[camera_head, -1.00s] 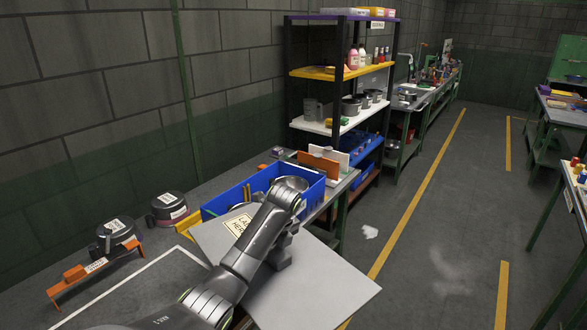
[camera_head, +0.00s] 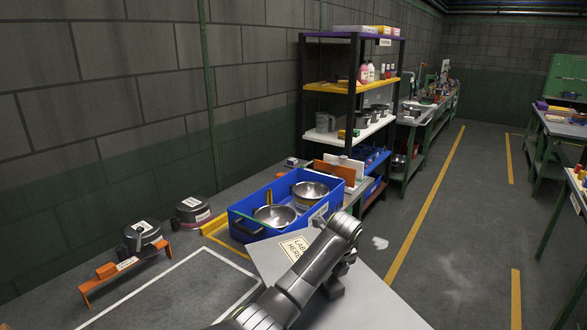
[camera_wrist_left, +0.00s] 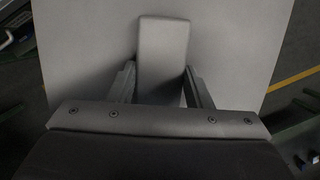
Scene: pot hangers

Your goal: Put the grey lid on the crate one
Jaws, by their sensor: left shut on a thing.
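The grey lid (camera_head: 375,305) is a flat square panel with a yellow "LABEL HERE" sticker. My left gripper (camera_head: 335,285) is shut on the lid's block handle; the left wrist view shows the handle (camera_wrist_left: 163,50) between both fingers, with the lid (camera_wrist_left: 85,45) spread behind it. The blue crate (camera_head: 345,197) stands open on the bench beyond the lid, holding two metal pots (camera_head: 275,214). The lid's far edge overlaps the crate's near side in the head view; whether they touch I cannot tell. Which crate is crate one is not readable. My right gripper is not in view.
Two dark labelled pots (camera_head: 192,210) and an orange rack (camera_head: 125,265) stand along the wall at left. A shelf unit (camera_head: 350,85) is further back.

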